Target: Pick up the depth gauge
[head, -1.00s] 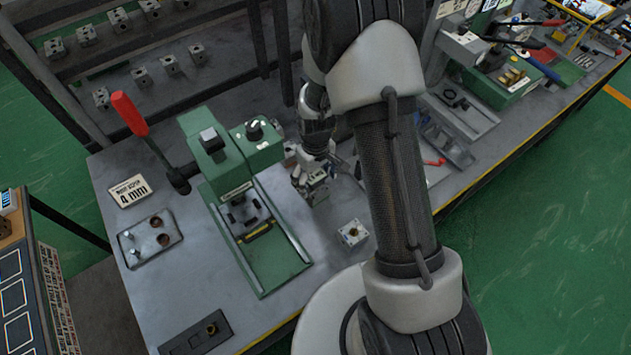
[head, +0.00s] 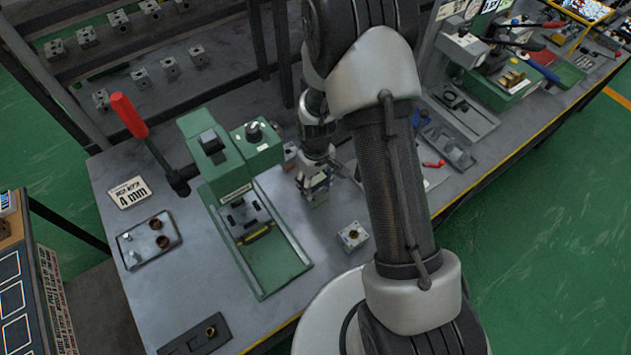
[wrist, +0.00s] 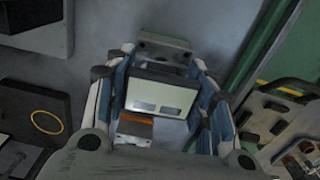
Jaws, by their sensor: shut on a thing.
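My gripper (head: 315,185) is at the bench to the right of the green press, fingers pointing down.
A green press (head: 255,235) with a red-handled lever (head: 130,115) stands left of my gripper. A small metal block (head: 352,236) lies in front of it. Bare bench surrounds the block.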

